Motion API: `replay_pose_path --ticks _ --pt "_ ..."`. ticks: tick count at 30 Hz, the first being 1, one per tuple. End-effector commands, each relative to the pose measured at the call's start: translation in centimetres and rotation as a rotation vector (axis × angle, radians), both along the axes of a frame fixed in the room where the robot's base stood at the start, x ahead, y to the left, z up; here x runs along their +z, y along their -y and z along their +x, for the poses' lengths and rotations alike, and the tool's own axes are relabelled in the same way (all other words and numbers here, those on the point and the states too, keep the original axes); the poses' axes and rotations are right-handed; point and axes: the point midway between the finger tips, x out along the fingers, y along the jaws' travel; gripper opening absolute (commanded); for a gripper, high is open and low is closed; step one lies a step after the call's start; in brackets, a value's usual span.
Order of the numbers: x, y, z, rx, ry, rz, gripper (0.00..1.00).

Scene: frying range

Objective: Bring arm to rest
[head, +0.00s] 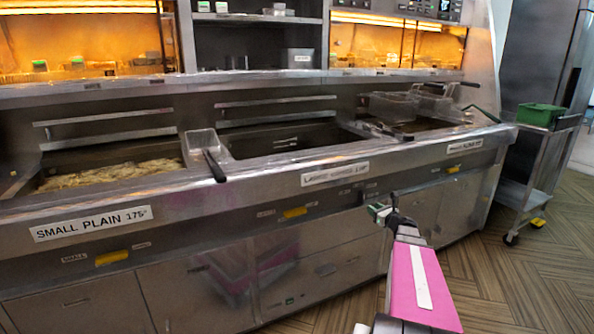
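My arm reaches up from the bottom right in the head view, with a pink link nearest the camera. My gripper (384,211) is at its far end, in front of the range's lower front panel and apart from it. It looks small and is seen from behind, so I cannot tell whether its fingers are open or shut. I see no object held in it.
The frying range (240,225) runs across the view. A fry basket (203,146) sits by the left vat, its handle jutting over the front edge. More baskets (390,106) stand at the right vat. A trolley (519,193) carries a green container (541,115). Floor is clear at lower right.

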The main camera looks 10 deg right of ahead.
Motion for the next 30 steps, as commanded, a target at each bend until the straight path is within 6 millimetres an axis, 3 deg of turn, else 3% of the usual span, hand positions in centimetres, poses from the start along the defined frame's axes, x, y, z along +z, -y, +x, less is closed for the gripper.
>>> replay_pose_path --ticks 8,15,21,27,30 --pt "-2.9 -11.1 -3.3 0.306 -0.018 -0.475 0.34" --pt "-6.9 -20.5 -9.4 0.740 0.033 -1.017 0.34" --pt "-9.7 -24.9 -15.6 1.163 0.124 -1.432 0.34" --pt "-11.0 -26.4 -21.3 1.608 0.236 -1.765 0.34" --pt "-11.1 -26.3 -23.1 1.789 0.281 -1.872 0.34"
